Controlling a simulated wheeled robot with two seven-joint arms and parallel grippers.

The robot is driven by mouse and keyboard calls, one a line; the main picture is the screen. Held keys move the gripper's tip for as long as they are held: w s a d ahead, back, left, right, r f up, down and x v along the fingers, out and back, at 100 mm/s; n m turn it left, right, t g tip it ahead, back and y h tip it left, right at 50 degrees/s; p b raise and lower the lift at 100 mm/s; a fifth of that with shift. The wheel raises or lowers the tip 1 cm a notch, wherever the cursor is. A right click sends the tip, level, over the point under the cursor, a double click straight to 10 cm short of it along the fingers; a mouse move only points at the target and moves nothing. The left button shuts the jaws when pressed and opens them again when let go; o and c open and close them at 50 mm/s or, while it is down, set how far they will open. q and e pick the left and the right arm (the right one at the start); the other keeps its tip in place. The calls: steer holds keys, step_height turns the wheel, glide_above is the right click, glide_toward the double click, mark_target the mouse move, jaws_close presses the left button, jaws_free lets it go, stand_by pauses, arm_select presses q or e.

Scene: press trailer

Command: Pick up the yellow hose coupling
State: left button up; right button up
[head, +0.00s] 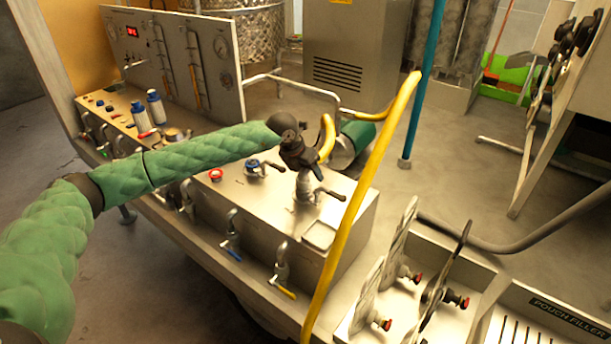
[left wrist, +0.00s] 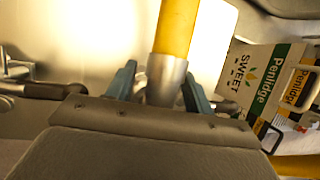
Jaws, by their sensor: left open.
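The yellow hose coupling is a silver metal collar (left wrist: 166,78) on the end of a yellow hose (left wrist: 177,28) in the left wrist view. In the head view the yellow hose (head: 326,138) bends down beside my left gripper (head: 314,166); the collar is mostly hidden there. The two blue-grey fingers of my left gripper (left wrist: 159,90) stand open on either side of the collar. I cannot tell whether they touch it. The collar's lower end is hidden behind the gripper body. My right gripper is not in view.
A metal bench box (head: 255,205) carries taps, a red knob (head: 215,175) and a blue-handled valve (head: 252,165). A long yellow hose (head: 357,200) crosses in front, beside a teal pole (head: 425,80). A printed carton (left wrist: 262,80) shows at right in the wrist view.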

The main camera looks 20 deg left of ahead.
arm_select(q)
jaws_close()
steer(key=shift+r, duration=0.1)
stand_by(0.4)
